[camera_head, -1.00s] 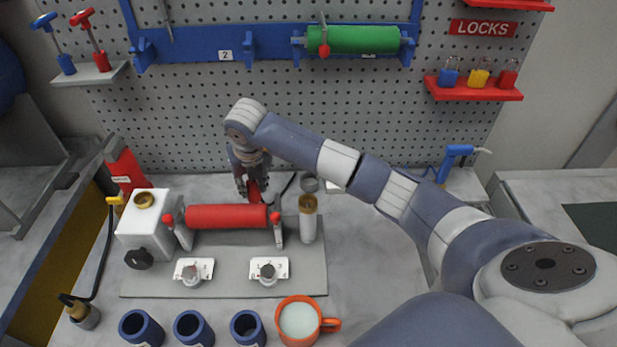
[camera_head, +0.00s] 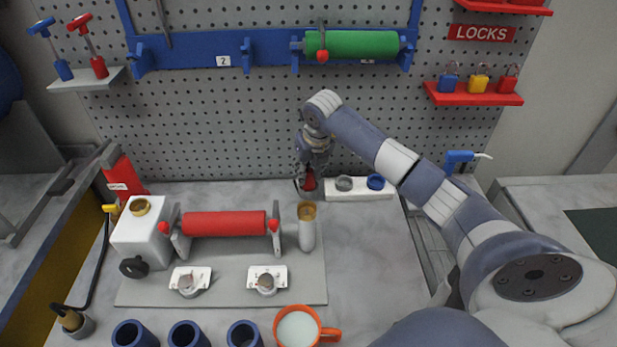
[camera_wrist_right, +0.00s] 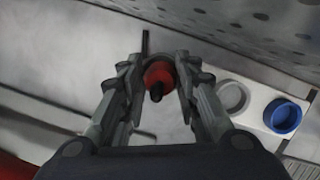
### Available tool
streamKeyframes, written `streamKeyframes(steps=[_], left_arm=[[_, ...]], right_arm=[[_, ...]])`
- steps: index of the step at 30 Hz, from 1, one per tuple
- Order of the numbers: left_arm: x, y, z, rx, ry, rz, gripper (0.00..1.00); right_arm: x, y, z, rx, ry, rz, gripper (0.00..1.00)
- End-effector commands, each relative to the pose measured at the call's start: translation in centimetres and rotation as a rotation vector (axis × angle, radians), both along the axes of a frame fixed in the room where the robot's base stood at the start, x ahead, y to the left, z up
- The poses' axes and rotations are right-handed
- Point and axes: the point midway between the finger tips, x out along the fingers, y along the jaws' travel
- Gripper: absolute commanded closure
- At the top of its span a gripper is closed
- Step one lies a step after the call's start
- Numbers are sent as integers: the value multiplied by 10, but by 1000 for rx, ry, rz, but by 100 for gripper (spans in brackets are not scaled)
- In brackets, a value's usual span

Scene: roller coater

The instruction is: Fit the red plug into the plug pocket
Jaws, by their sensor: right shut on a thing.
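My right gripper (camera_head: 309,186) is at the back of the bench, at the left end of a white strip (camera_head: 360,194). It is shut on the red plug (camera_head: 309,181), which also shows between the fingers in the right wrist view (camera_wrist_right: 158,75) with a black tip. The strip bears a grey round cup (camera_head: 344,183) and a blue round cup (camera_head: 376,182), both to the right of the plug. The strip's left end is hidden by the gripper, so I cannot tell whether the plug is above a pocket or in one. My left gripper is not in view.
A red roller (camera_head: 224,224) on a grey base plate (camera_head: 220,290) stands in front, left of the gripper. A white cylinder with a brass top (camera_head: 307,230) stands close in front. Blue cups and an orange mug (camera_head: 297,327) line the front. The pegboard rises behind.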

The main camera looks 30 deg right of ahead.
Motion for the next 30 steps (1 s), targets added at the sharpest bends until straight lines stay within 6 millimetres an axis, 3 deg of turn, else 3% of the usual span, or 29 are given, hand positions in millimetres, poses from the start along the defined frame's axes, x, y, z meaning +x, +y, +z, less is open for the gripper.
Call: streamKeyframes(steps=[1,3,14,15,17,30], left_arm=[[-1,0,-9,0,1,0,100],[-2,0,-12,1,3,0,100],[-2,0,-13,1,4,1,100],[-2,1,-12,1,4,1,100],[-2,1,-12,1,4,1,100],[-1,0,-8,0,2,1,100]], right_arm=[[0,0,-12,1,1,-1,95],[0,0,-17,1,0,0,95],[0,0,-19,0,-1,0,95],[0,0,-18,0,-1,-1,64],[0,0,-18,0,0,-1,50],[0,0,-12,0,-2,0,50]])
